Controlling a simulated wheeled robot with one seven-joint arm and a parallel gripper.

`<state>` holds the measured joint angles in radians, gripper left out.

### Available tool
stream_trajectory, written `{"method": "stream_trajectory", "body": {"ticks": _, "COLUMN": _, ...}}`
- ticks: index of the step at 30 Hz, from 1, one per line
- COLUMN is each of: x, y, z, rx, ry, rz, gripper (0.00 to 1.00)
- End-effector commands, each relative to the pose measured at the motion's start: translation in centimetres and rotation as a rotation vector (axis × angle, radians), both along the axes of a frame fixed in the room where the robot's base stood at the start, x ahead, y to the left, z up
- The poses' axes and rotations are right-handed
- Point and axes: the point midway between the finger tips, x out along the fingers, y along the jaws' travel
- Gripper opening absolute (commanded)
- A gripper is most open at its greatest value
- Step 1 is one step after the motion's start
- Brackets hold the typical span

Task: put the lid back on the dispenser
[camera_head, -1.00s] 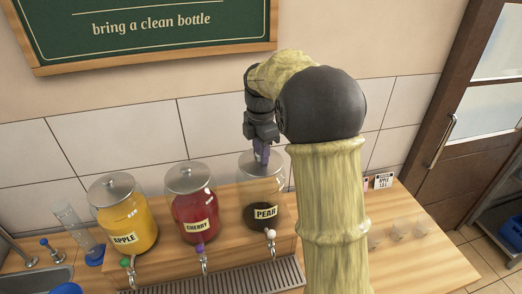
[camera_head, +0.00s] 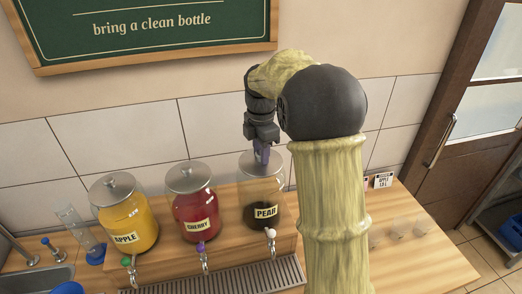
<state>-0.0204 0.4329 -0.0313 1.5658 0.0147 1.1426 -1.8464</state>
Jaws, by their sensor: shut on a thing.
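The pear dispenser (camera_head: 263,191) is a glass jar at the right of a row, with a little dark content at its bottom, a PEAR label and a white tap handle. The lid (camera_head: 251,160) is a grey metal disc at the mouth of this jar. My gripper (camera_head: 262,156) points straight down over it and is shut on the lid's knob. The fingers and my arm hide part of the lid, so I cannot tell whether it sits fully on the rim.
The apple (camera_head: 128,215) and cherry (camera_head: 196,206) dispensers stand lidded to the left on the wooden riser. A drip grate (camera_head: 235,279) lies in front. Clear cups (camera_head: 398,229) and a small label card (camera_head: 383,180) are on the counter at right.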

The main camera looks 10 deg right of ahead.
Motion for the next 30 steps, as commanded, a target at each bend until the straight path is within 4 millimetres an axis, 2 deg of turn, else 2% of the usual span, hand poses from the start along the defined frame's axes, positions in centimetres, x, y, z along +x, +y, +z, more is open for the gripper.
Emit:
{"method": "stream_trajectory", "body": {"ticks": 8, "x": 0.01, "y": -0.01, "z": -0.02, "rx": 0.0, "ry": 0.0, "rz": 0.0, "gripper": 0.05}}
{"method": "stream_trajectory", "body": {"ticks": 9, "x": 0.01, "y": -0.01, "z": -0.01, "rx": 0.0, "ry": 0.0, "rz": 0.0, "gripper": 0.33}}
{"method": "stream_trajectory", "body": {"ticks": 12, "x": 0.01, "y": -0.01, "z": -0.01, "rx": 0.0, "ry": 0.0, "rz": 0.0, "gripper": 0.53}}
{"method": "stream_trajectory", "body": {"ticks": 19, "x": 0.0, "y": -0.01, "z": -0.03, "rx": 0.0, "ry": 0.0, "rz": 0.0, "gripper": 0.56}}
{"method": "stream_trajectory", "body": {"ticks": 22, "x": 0.0, "y": -0.01, "z": -0.03, "rx": 0.0, "ry": 0.0, "rz": 0.0, "gripper": 0.76}}
{"method": "stream_trajectory", "body": {"ticks": 30, "x": 0.0, "y": -0.01, "z": 0.0, "rx": 0.0, "ry": 0.0, "rz": 0.0, "gripper": 0.76}}
